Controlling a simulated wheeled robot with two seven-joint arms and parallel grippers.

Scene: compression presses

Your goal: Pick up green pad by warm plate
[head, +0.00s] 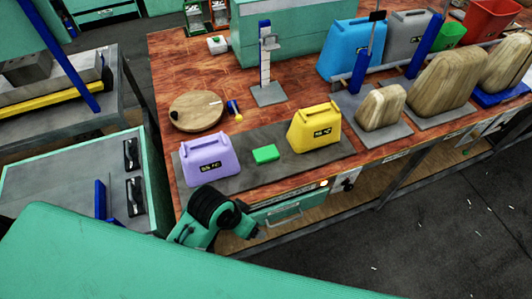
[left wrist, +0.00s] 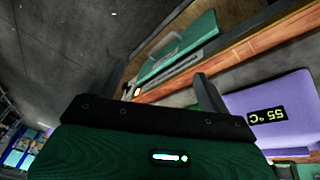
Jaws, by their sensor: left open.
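The green pad (head: 264,153) lies flat on a dark grey mat (head: 240,180) in the head view. It sits between a purple block (head: 205,148) with a temperature label and a yellow block (head: 316,125) with a label too small to read surely. The purple block also shows in the left wrist view (left wrist: 285,92), its label reading 55 °C upside down. My left gripper (left wrist: 168,84) is open and empty, its fingers spread near the bench's front edge, beside the purple block. My right gripper is not in view.
Wooden blocks (head: 445,80) stand to the right. A green drawer (head: 285,213) is under the front edge.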

